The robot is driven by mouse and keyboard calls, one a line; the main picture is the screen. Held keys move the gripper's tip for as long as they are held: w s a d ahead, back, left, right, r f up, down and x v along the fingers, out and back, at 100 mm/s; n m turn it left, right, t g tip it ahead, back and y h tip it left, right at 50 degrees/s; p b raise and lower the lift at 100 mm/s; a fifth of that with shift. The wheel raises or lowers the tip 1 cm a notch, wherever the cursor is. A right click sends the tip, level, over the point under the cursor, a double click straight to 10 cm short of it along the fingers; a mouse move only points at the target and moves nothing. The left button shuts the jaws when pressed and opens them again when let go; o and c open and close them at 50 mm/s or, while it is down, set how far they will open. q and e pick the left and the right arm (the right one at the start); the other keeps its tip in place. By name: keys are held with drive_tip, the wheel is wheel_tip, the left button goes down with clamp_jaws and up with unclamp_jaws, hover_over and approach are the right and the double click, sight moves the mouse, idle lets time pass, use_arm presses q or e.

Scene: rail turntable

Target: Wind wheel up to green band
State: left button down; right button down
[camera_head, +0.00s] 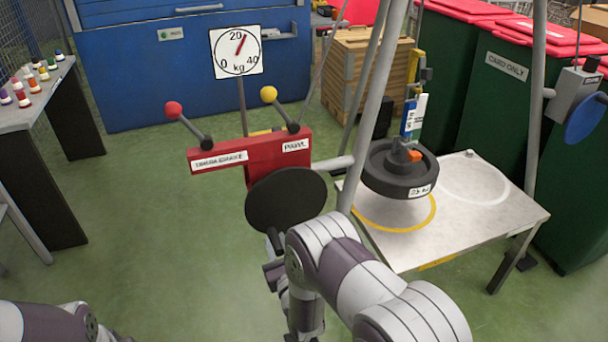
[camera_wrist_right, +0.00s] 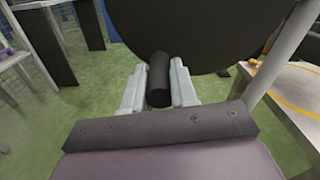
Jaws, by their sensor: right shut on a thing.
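A dark round weight shaped like a wheel (camera_head: 388,175), with a small "25 kg" label, hangs above a pale metal table. A strip with yellow, blue and white parts (camera_head: 414,110) rises over it; I cannot make out a clear green band. A red winch box (camera_head: 240,158) carries a black crank disc (camera_head: 287,203) on its near side. My right gripper (camera_head: 276,262) is shut on the disc's dark handle, which also shows between the fingers in the right wrist view (camera_wrist_right: 158,80). Only part of my left arm shows at the lower left; its gripper is out of view.
A dial (camera_head: 238,52) has its red pointer slightly right of 20. Two levers, red-knobbed (camera_head: 173,108) and yellow-knobbed (camera_head: 268,94), stand on the winch. Grey tripod legs (camera_head: 376,100) rise beside the disc. The table (camera_head: 475,232) has yellow and white rings.

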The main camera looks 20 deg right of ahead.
drive_tip(key=shift+w+a+r, duration=0.1)
drive_tip(key=shift+a+r, duration=0.6)
drive_tip(key=shift+a, duration=0.2)
drive_tip(key=c, duration=1.2)
unclamp_jaws()
drive_tip(key=shift+c, duration=0.2)
drive_tip(key=o, duration=0.6)
drive_tip(key=shift+a, duration=0.15)
drive_tip(key=shift+c, duration=0.2)
drive_tip(key=shift+f, duration=0.1)
